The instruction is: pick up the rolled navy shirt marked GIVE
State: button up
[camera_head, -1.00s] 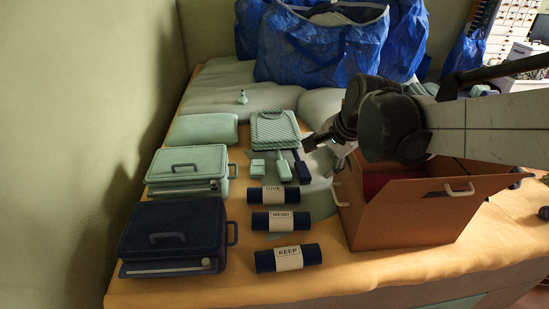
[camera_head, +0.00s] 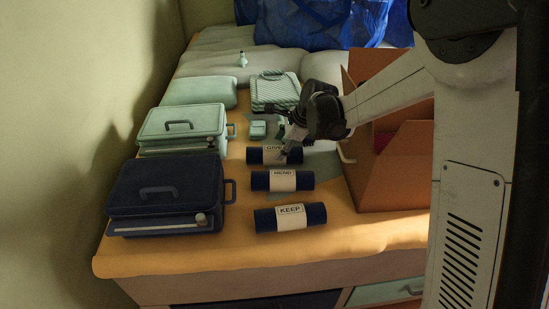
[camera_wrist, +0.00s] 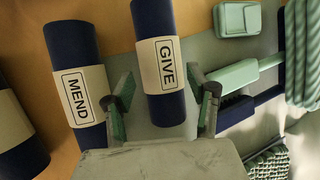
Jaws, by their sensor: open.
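The rolled navy shirt marked GIVE (camera_head: 257,156) lies on the bed edge, the farthest of three rolls in the head view. My gripper (camera_wrist: 162,92) is open, with one finger on each side of the roll's labelled end; contact cannot be told. In the head view my gripper (camera_head: 287,147) is above the right end of this roll and partly hides it. The MEND roll (camera_head: 281,181) lies just nearer, and the KEEP roll (camera_head: 290,217) is nearest.
Navy (camera_head: 165,193) and mint (camera_head: 182,127) cases stand left of the rolls. An open cardboard box (camera_head: 391,185) stands to the right. Blue bags (camera_head: 320,25) are at the back.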

aim_at(275, 150)
jog(key=b+x, duration=0.2)
jog(key=x, duration=0.4)
jog(key=shift+f, duration=0.1)
jog(key=c, duration=0.9)
